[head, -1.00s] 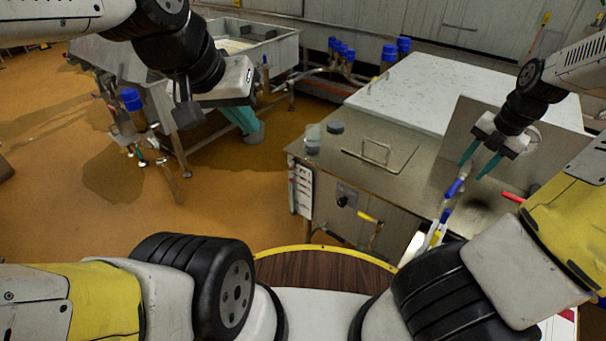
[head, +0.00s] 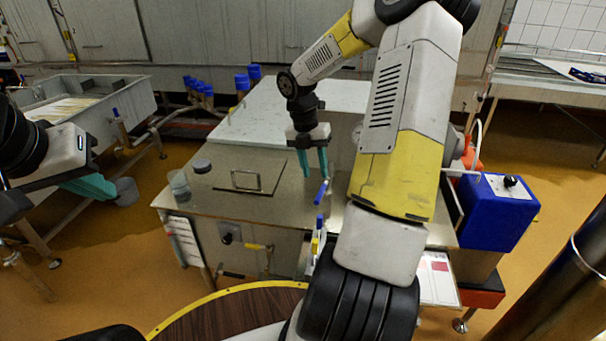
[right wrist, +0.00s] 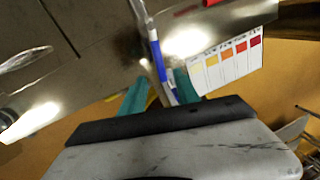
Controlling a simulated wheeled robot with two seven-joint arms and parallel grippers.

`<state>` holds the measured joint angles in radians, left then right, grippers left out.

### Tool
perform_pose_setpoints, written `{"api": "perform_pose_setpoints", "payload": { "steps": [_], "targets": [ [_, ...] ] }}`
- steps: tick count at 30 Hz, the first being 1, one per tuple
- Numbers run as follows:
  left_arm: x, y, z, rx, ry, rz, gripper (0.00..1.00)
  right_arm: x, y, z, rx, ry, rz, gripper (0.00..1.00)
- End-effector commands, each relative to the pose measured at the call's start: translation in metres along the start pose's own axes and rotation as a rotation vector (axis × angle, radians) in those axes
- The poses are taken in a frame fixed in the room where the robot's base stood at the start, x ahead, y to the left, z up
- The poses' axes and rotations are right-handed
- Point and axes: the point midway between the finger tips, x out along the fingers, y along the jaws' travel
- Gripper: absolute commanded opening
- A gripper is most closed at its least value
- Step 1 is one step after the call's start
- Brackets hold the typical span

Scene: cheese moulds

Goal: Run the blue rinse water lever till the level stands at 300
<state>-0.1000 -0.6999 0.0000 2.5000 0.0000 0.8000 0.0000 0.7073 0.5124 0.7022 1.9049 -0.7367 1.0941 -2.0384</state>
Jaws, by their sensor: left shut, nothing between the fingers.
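A blue lever handle (head: 321,192) stands at the right front of the steel worktop, just below the right fingertips. In the right wrist view a blue handle (right wrist: 157,62) lies in the gap between the teal fingers; contact cannot be told. A second blue handle (head: 319,221) and a yellow one sit lower in the head view. My right gripper (head: 315,173) is open, fingers pointing down. My left gripper (head: 92,187) is shut and empty at the left, near the vat. No readable level scale shows; my right arm hides part of the worktop.
The steel worktop (head: 212,180) carries a hatch with a handle (head: 246,180) and a clear cup (head: 179,185). A blue box with a knob (head: 497,212) stands at the right. A vat (head: 100,105) stands at the left. A colour chart (right wrist: 227,67) hangs by the handles.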

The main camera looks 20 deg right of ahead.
Motion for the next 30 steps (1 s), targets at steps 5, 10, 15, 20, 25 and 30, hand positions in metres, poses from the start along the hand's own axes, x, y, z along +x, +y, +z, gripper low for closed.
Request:
{"api": "perform_pose_setpoints", "payload": {
  "steps": [5,10,15,20,25,30],
  "targets": [
    [0.0,0.0,0.0,0.0,0.0,0.0,0.0,0.029,-0.001,-0.001,-0.001,0.005,0.0,0.38],
    [0.0,0.0,0.0,0.0,0.0,0.0,0.0,0.055,-0.001,-0.001,-0.001,0.005,0.002,0.38],
    [0.0,0.0,0.0,0.0,0.0,0.0,0.0,0.069,-0.001,0.0,0.0,0.003,0.002,0.38],
    [0.0,0.0,0.0,0.0,0.0,0.0,0.0,0.071,-0.001,0.0,0.0,0.002,0.003,0.38],
    [0.0,0.0,0.0,0.0,0.0,0.0,0.0,0.071,-0.001,0.0,0.0,0.002,0.003,0.32],
    [0.0,0.0,0.0,0.0,0.0,0.0,0.0,0.071,-0.001,0.0,0.0,0.002,0.003,0.0]
  ]
}}
